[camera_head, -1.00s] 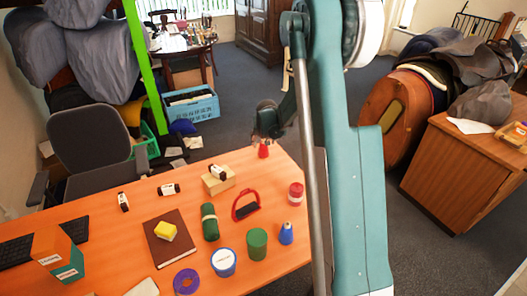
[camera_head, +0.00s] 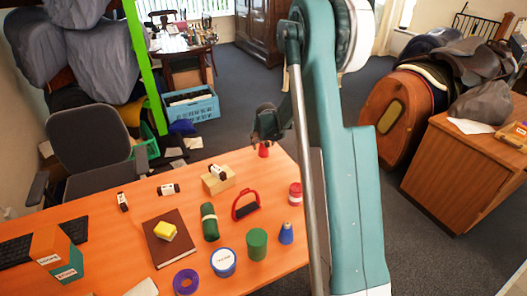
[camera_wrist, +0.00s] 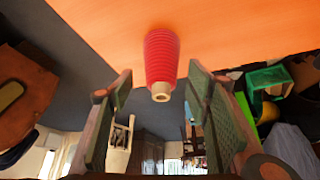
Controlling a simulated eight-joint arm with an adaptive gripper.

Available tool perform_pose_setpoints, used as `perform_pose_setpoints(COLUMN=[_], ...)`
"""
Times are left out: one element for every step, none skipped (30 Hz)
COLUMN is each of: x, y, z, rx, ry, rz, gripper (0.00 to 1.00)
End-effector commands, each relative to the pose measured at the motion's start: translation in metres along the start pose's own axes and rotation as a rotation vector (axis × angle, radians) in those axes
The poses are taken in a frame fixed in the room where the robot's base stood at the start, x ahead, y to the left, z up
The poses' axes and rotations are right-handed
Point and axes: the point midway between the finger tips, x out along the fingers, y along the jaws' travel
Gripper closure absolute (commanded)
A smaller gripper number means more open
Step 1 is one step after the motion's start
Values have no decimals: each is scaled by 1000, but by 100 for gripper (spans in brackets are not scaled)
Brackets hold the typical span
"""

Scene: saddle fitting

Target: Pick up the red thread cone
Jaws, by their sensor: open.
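The red thread cone (camera_head: 263,150) stands near the far right edge of the orange desk. In the wrist view the cone (camera_wrist: 161,60) shows large, its pale tip pointing toward my gripper, centred between the fingers but seemingly just beyond their tips. My gripper (camera_wrist: 160,82) is open and empty, with a finger on either side of the picture. In the head view my gripper (camera_head: 266,134) hangs just above the cone and hides its top.
Several other items lie further left. The desk edge runs close beside the cone.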

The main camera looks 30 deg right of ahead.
Motion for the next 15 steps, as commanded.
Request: perform_pose_setpoints(x=[2,4,7,9,12,16,19,22,27,30,34,38,40,43,45], y=[0,0,0,0,0,-1,-1,-1,-1,-1,-1,-1,-1,-1,-1], z=[0,0,0,0,0,0,0,0,0,0,0,0,0,0,0], rx=[0,0,0,0,0,0,0,0,0,0,0,0,0,0,0], ry=[0,0,0,0,0,0,0,0,0,0,0,0,0,0,0], rz=[0,0,0,0,0,0,0,0,0,0,0,0,0,0,0], gripper=[52,52,52,52,52,52,52,52,52,52,52,52,52,52,52])
